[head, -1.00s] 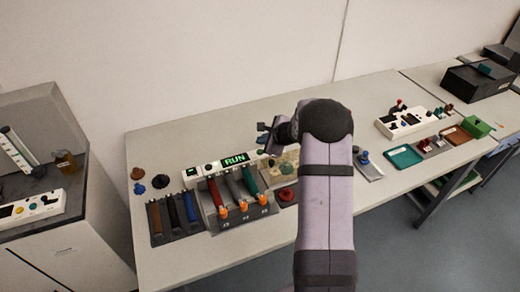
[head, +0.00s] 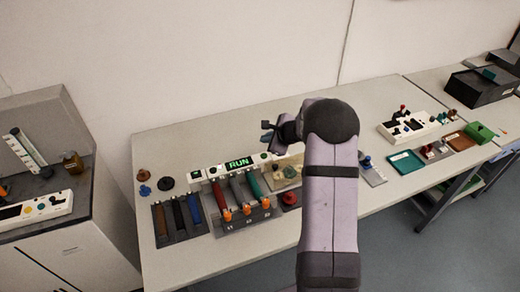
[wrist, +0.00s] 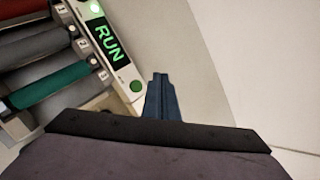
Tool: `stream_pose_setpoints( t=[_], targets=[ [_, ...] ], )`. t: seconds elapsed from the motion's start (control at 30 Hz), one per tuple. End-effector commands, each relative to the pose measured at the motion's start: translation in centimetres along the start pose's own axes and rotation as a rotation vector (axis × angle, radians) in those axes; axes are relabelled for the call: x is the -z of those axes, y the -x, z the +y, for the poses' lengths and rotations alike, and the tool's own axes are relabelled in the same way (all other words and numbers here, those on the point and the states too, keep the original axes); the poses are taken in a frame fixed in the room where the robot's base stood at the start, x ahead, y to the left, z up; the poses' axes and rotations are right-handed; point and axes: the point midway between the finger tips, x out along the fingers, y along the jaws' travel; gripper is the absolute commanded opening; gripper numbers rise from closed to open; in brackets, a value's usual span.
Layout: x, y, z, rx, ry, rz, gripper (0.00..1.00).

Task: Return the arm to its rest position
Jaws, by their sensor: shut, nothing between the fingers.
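My gripper (head: 267,131) is raised above the back of the middle table, with my arm reaching up from the bottom of the head view. In the wrist view the blue fingers (wrist: 161,97) are together with nothing between them. Below and to the left is the printer unit with a white panel and a green RUN display (head: 239,163); the display also shows in the wrist view (wrist: 107,43). Red, grey and green cartridges sit in its numbered slots, with orange valves at their front ends. My gripper is apart from all of these.
A rack of brown, black and blue cartridges (head: 177,219) lies left of the printer. A red button (head: 290,198) is close to my arm. To the right are a white control box (head: 411,128), a teal tray (head: 406,162) and a black box (head: 481,87). The space around the gripper is clear.

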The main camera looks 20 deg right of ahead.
Motion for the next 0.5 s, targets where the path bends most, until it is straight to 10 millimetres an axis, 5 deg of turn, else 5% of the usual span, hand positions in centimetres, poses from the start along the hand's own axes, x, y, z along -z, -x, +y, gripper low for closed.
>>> stream_pose_setpoints(
  t=[0.27, 0.37, 0.5],
  targets=[
    [-1.3, 0.6, 1.1, -0.029, 0.068, -0.009, 0.0],
    [-3.1, 1.7, 3.2, -0.086, 0.193, -0.023, 0.0],
    [-6.5, 4.8, 8.6, -0.216, 0.485, -0.061, 0.0]
  ],
)
